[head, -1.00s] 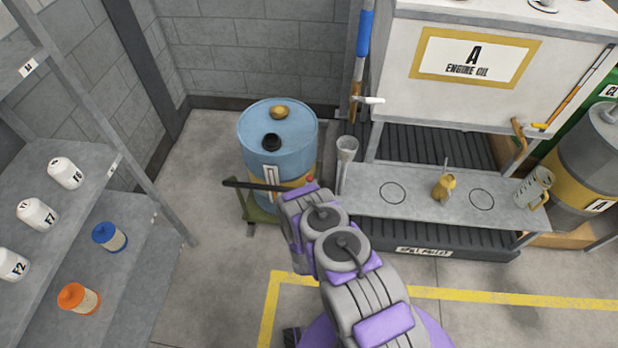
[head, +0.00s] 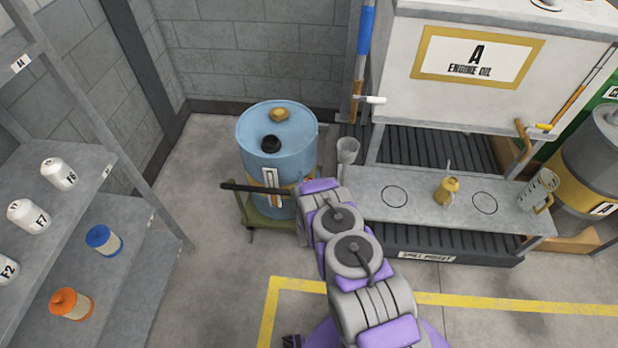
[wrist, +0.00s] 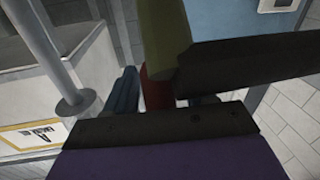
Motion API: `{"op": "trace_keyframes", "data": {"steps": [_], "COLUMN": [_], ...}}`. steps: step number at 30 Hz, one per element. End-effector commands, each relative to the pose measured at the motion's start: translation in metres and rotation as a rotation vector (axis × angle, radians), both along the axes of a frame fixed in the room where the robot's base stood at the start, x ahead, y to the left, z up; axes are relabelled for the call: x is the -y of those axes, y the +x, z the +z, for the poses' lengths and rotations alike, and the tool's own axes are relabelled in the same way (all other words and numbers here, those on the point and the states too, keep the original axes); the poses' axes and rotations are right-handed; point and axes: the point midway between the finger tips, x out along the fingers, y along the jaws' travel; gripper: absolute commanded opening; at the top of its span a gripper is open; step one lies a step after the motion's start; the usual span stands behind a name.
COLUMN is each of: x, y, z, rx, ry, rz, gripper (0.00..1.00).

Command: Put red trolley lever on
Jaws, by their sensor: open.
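The trolley (head: 262,222) is a low green frame under a blue drum (head: 262,155) near the back wall. A dark bar (head: 250,187) crosses in front of the drum. My gripper (head: 315,188) is at the trolley's right side, its fingertips hidden by my arm. In the wrist view a red part (wrist: 157,92), apparently the lever, sits below an olive-green post (wrist: 165,35). It lies just past my dark jaw edge, and nothing shows as gripped. My gripper is open. Contact with the red part cannot be told, and the lever's position cannot be read.
A bench (head: 370,185) with a funnel (head: 347,150), gold can (head: 447,190) and jug (head: 538,190) stands right of the trolley. A shelf (head: 130,230) with white, blue and orange bottles is at left. The floor (head: 210,280) in front is clear.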

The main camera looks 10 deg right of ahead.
Motion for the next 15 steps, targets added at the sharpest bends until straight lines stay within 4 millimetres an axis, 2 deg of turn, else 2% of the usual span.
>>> {"op": "trace_keyframes", "data": {"steps": [2,15], "x": [-0.0001,-0.0006], "y": [-0.0001,0.0000], "z": [0.0001,0.0002], "rx": [0.000,0.001], "ry": [0.000,0.001], "rz": [0.000,0.001], "gripper": [0.54,0.11]}}
